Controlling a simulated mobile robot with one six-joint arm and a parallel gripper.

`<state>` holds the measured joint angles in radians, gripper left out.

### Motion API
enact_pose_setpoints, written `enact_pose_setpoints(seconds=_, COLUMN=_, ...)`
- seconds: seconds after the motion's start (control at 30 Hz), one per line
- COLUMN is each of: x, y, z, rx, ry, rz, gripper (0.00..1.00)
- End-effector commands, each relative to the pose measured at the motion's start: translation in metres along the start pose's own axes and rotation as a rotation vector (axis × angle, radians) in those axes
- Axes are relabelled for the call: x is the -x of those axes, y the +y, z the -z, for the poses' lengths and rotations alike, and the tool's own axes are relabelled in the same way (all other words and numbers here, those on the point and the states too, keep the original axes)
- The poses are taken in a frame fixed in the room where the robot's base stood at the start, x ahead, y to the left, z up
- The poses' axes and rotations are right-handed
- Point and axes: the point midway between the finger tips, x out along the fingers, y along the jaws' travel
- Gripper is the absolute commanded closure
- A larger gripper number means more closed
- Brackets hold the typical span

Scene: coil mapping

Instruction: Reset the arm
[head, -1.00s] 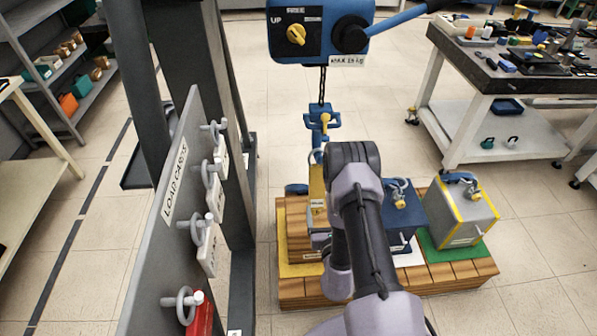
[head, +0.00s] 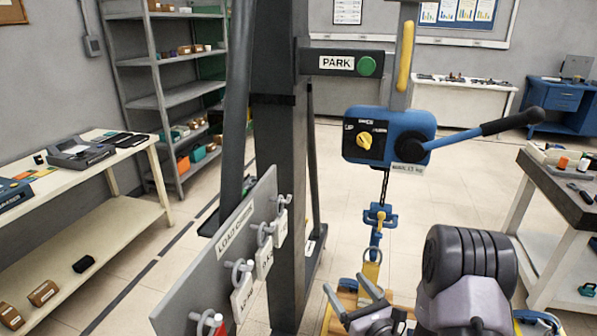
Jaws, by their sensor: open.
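My arm (head: 467,270) rises at the lower right of the head view, with a dark ribbed joint and light grey links. My gripper (head: 346,285) shows at the bottom centre, left of that joint. Its two fingers are spread apart with nothing visible between them. It appears in front of the wooden pallet, below the hoist's hook. The blue hoist (head: 390,138) with a yellow knob (head: 364,139) and a black-gripped lever (head: 485,130) hangs above. Its chain and blue hook block (head: 379,217) hang down from it. The lower part of my arm is cut off by the frame.
A grey LOAD CARDS board (head: 225,262) with rings and tags stands left of my gripper, beside a dark column (head: 280,160). A PARK arm with a green button (head: 367,66) juts from the column. A workbench (head: 565,190) stands at right.

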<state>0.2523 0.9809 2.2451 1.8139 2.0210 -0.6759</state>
Motion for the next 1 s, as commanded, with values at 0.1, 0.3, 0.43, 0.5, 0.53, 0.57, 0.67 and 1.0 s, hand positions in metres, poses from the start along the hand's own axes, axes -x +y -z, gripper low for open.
enact_pose_setpoints(seconds=0.1, x=-0.007, y=0.072, z=-0.071, rx=0.095, ry=-0.04, rz=-0.292, gripper=0.2)
enact_pose_setpoints(seconds=0.3, x=0.09, y=0.231, z=-0.159, rx=0.575, ry=0.024, rz=-0.976, gripper=0.2)
enact_pose_setpoints(seconds=0.43, x=0.19, y=0.25, z=-0.153, rx=1.128, ry=0.193, rz=-1.274, gripper=0.2)
enact_pose_setpoints(seconds=0.5, x=0.225, y=0.228, z=-0.15, rx=1.444, ry=0.301, rz=-1.326, gripper=0.2)
enact_pose_setpoints(seconds=0.53, x=0.236, y=0.217, z=-0.151, rx=1.569, ry=0.345, rz=-1.327, gripper=0.2)
enact_pose_setpoints(seconds=0.57, x=0.244, y=0.204, z=-0.152, rx=1.685, ry=0.387, rz=-1.319, gripper=0.2)
enact_pose_setpoints(seconds=0.67, x=0.26, y=0.171, z=-0.166, rx=1.984, ry=0.494, rz=-1.257, gripper=0.2)
enact_pose_setpoints(seconds=1.0, x=0.268, y=0.147, z=-0.181, rx=2.174, ry=0.568, rz=-1.189, gripper=0.2)
